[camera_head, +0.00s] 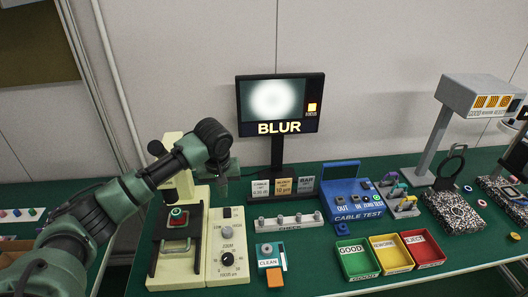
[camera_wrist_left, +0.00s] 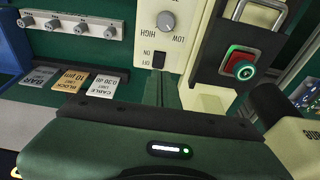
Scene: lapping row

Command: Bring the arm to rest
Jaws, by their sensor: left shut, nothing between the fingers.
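My left arm (camera_head: 125,195) is green and black and reaches in from the left over the bench. Its left gripper (camera_head: 221,190) points down behind the cream microscope unit, in front of the wall. It is shut and empty. In the left wrist view the closed fingers (camera_wrist_left: 166,92) show above the green gripper body, close to the cream panel with a knob and switch. My right gripper is not in view.
A monitor (camera_head: 281,105) reading BLUR stands behind. The microscope (camera_head: 177,235) is below the arm. Small cards (camera_head: 283,187), a blue cable tester (camera_head: 352,202) and green, yellow and red trays (camera_head: 393,254) lie to the right.

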